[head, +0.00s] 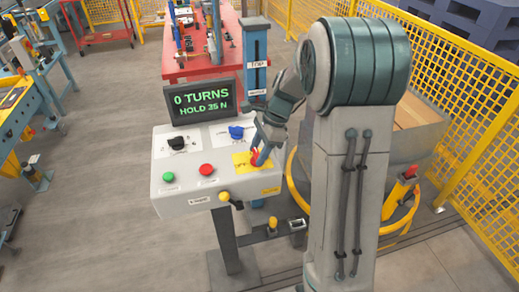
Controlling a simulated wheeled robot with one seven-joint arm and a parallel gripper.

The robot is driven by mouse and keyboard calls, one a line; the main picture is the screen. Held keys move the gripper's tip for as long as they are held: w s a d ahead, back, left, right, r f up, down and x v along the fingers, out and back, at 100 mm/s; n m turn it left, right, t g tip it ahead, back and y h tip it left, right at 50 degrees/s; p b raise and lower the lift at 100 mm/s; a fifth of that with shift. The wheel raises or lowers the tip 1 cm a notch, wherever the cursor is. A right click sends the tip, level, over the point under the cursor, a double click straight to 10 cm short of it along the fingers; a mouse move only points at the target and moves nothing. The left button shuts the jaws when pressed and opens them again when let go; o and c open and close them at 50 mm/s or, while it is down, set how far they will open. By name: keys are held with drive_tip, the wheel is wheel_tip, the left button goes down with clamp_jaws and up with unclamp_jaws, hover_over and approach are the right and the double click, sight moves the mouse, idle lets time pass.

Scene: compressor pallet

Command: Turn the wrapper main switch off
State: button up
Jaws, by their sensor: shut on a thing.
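The wrapper control panel (185,205) is a light grey sloped box on a dark post. At its right is a yellow plate (239,160) with a red rotary handle (254,156), which looks like the main switch. My gripper (260,155) reaches down from the right onto this handle and is shut on it. The fingers hide part of the handle, and its exact angle is hard to tell. The display (202,101) behind the panel is lit and reads "0 TURNS HOLD 35 N" in green.
The panel also carries a black knob (177,143), a blue knob (236,132), a green button (168,177) and a red button (206,170). Yellow mesh fencing (465,110) stands right. Floor at left is clear.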

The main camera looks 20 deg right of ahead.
drive_tip(key=n+g, duration=0.1)
drive_tip(key=n, duration=0.1)
drive_tip(key=n+p, duration=0.1)
drive_tip(key=n, duration=0.1)
drive_tip(key=shift+w+a+r+n+g, duration=0.1)
drive_tip(key=shift+n+g, duration=0.2)
drive_tip(key=shift+g, duration=0.1)
drive_tip(key=n, duration=0.2)
drive_tip(key=n+g+h+p, duration=0.1)
drive_tip(key=n, duration=0.1)
drive_tip(key=shift+w+a+n+h, duration=0.1)
drive_tip(key=shift+a+n+h, duration=0.05)
drive_tip(key=shift+n+h, duration=0.15)
drive_tip(key=n+g+h, duration=0.1)
drive_tip(key=n, duration=0.3)
drive_tip(key=shift+a+p, duration=0.1)
drive_tip(key=shift+p, duration=0.3)
drive_tip(key=shift+a+n+h, duration=0.1)
drive_tip(key=shift+n+h, duration=0.8)
drive_tip(key=shift+n, duration=1.1)
drive_tip(key=o, duration=1)
drive_tip(key=v, duration=0.9)
drive_tip(key=b+v, duration=0.1)
drive_tip(key=v, duration=0.3)
drive_tip(key=shift+w+r, duration=0.25)
drive_tip(key=shift+w, duration=0.15)
